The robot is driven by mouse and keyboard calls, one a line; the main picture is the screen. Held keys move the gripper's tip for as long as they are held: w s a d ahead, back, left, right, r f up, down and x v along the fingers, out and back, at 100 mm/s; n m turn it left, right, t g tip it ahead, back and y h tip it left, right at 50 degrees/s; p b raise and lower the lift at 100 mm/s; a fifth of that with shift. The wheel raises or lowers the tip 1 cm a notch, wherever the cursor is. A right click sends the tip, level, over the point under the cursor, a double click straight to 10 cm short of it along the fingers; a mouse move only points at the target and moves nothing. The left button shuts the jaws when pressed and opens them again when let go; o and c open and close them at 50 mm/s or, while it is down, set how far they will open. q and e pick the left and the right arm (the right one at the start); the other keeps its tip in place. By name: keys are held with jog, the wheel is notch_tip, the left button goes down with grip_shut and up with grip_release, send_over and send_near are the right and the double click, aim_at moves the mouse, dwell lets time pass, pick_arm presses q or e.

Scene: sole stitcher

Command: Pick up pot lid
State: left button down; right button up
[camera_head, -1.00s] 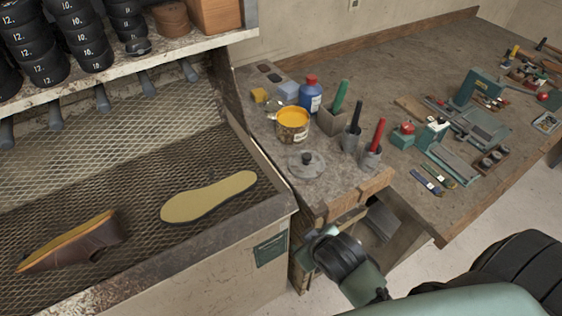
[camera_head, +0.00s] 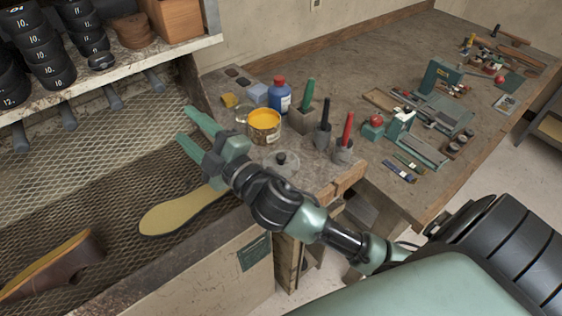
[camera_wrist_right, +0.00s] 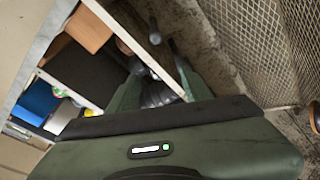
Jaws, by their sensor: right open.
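The pot lid (camera_head: 283,163) is a greyish, see-through disc with a dark knob. It lies on the bench in front of the open pot of yellow glue (camera_head: 264,127), and my right arm passes close to its left edge. My right gripper (camera_head: 191,127) is open and empty, left of the lid and above the mesh tray, with its fingers pointing up-left away from the lid. The right wrist view shows the green fingers (camera_wrist_right: 155,90) apart, facing the shelf. The lid does not show in that view. My left gripper is out of view.
A blue bottle (camera_head: 280,95), holders with a green-handled tool (camera_head: 307,93), a black one and a red one (camera_head: 347,130) stand around the pot. A tan sole (camera_head: 183,211) and a brown shoe (camera_head: 50,266) lie on the mesh (camera_head: 100,190). A loaded shelf (camera_head: 120,70) is above left.

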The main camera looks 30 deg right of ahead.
jog(key=s+a+r+n+g+y, duration=0.2)
jog(key=a+n+g+y, duration=0.4)
jog(key=n, duration=0.5)
jog(key=s+a+r+n+g+y, duration=0.1)
jog(key=a+r+n+g+y, duration=0.25)
jog(key=a+n+y, duration=0.55)
jog(key=n+g+h, duration=1)
jog(key=n+h, duration=0.2)
jog(key=h, duration=0.8)
send_over(280, 155)
jog(key=f, duration=1.5)
jog(key=shift+s+d+f, duration=0.25)
jog(key=shift+d, duration=0.15)
jog(key=f+p, duration=0.1)
jog(key=f, duration=0.1)
jog(key=f+p, duration=0.1)
jog(key=f, duration=0.1)
jog(key=f+p, duration=0.2)
jog(key=f, duration=0.1)
jog(key=shift+w+a, duration=0.15)
jog(key=shift+a, duration=0.2)
jog(key=shift+f, duration=0.3)
jog(key=shift+w, duration=0.1)
grip_shut()
